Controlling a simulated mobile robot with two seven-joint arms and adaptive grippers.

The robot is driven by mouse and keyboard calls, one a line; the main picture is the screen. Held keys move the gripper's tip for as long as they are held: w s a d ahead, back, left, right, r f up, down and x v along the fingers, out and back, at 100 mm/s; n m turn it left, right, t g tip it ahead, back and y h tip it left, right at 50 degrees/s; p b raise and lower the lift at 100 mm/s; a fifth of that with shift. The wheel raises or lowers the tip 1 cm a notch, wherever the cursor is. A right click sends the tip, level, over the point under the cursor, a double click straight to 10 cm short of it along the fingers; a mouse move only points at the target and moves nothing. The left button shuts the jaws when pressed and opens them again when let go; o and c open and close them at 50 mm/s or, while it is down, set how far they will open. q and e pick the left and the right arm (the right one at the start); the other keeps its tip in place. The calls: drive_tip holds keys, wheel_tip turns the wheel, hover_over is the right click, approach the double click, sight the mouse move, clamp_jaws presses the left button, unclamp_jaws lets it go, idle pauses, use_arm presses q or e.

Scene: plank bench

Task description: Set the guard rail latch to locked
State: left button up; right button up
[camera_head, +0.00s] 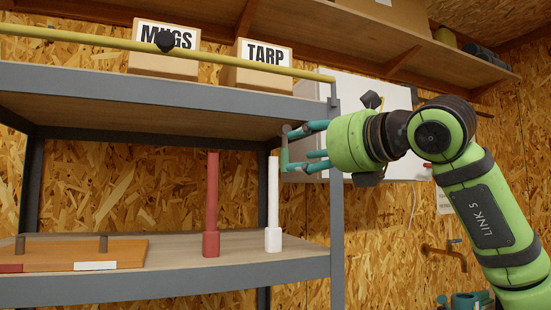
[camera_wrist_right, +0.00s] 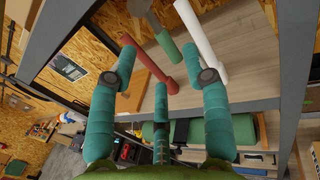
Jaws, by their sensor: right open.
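The yellow guard rail (camera_head: 120,43) runs along the front of the upper shelf. A black knob-like piece (camera_head: 165,40) sits on it, and a small grey bracket (camera_head: 333,88) is at its right end. I cannot tell which is the latch or its setting. My right gripper (camera_head: 299,149) is just below the upper shelf's right end, left of the front post. Its teal fingers are spread and empty, also in the right wrist view (camera_wrist_right: 160,62). A green-tipped grey piece (camera_wrist_right: 167,44) shows between them, its identity unclear. My left gripper is out of view.
A red post (camera_head: 211,205) and a white post (camera_head: 273,205) stand on the lower shelf, close to the right gripper. A wooden board (camera_head: 95,250) lies left of them. Boxes marked MUGS (camera_head: 163,65) and TARP (camera_head: 258,80) stand behind the rail. The grey front post (camera_head: 337,200) bounds the shelf.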

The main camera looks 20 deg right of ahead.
sight(285, 153)
drive_tip(key=shift+w+d+r, duration=0.15)
drive_tip(key=shift+r, duration=0.05)
drive_tip(key=p+x, duration=0.3)
drive_tip(key=x, duration=0.3)
drive_tip(key=shift+w, duration=0.2)
clamp_jaws()
